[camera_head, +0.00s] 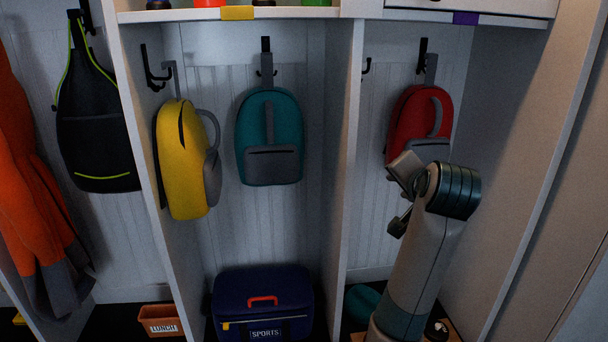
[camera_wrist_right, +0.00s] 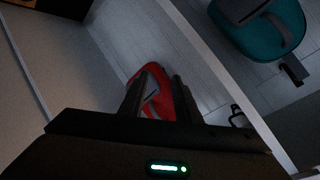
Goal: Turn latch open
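No latch can be made out in either view. My right arm comes up from the bottom right of the head view, and its gripper (camera_head: 396,196) is in front of the right cubby, just below the red backpack (camera_head: 412,119). In the right wrist view my right gripper (camera_wrist_right: 158,90) has its two dark fingers apart, with the red backpack (camera_wrist_right: 152,77) showing beyond and between them. I cannot see any contact with it. My left gripper is in neither view.
A teal backpack (camera_head: 269,130) and a yellow backpack (camera_head: 183,160) hang in the middle cubby above a blue sports bag (camera_head: 262,298). A white divider (camera_head: 343,180) stands left of my right arm. An orange lunch bin (camera_head: 161,319) is low at the left.

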